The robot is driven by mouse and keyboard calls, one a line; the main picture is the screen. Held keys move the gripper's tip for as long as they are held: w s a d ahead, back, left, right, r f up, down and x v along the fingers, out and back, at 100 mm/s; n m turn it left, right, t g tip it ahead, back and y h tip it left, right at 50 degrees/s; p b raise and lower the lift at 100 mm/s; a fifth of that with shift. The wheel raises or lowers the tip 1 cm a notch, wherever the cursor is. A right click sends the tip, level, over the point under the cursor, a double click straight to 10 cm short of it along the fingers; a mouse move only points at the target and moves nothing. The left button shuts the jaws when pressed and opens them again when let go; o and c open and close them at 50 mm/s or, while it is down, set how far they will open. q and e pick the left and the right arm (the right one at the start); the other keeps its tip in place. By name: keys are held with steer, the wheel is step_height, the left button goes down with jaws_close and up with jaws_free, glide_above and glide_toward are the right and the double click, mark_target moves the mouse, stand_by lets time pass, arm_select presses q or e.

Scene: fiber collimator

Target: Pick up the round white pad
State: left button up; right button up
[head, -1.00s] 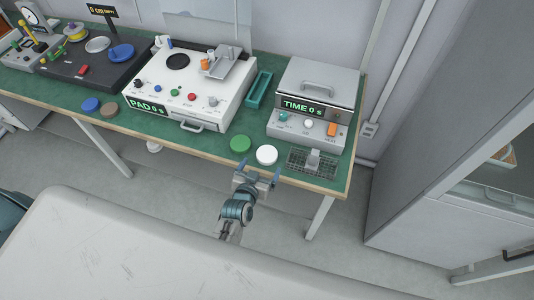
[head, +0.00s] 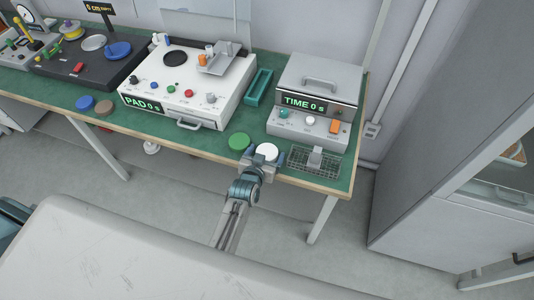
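The round white pad (head: 266,151) lies flat on the green bench top near its front edge. My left gripper (head: 265,155) reaches in from below, with one finger to each side of the pad. Its fingers are open, and the pad sits between them without a visible grip. The gripper's body hides part of the bench edge in front of the pad. My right gripper is not in view.
A green pad (head: 240,141) lies close to the left of the white pad. A wire rack (head: 301,162) stands close on the right. Behind are the grey TIME unit (head: 296,122), a teal tray (head: 258,87) and the white PAD unit (head: 211,116).

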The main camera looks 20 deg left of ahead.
arm_select(q)
steer(key=c, duration=0.7)
steer(key=shift+c, duration=0.6)
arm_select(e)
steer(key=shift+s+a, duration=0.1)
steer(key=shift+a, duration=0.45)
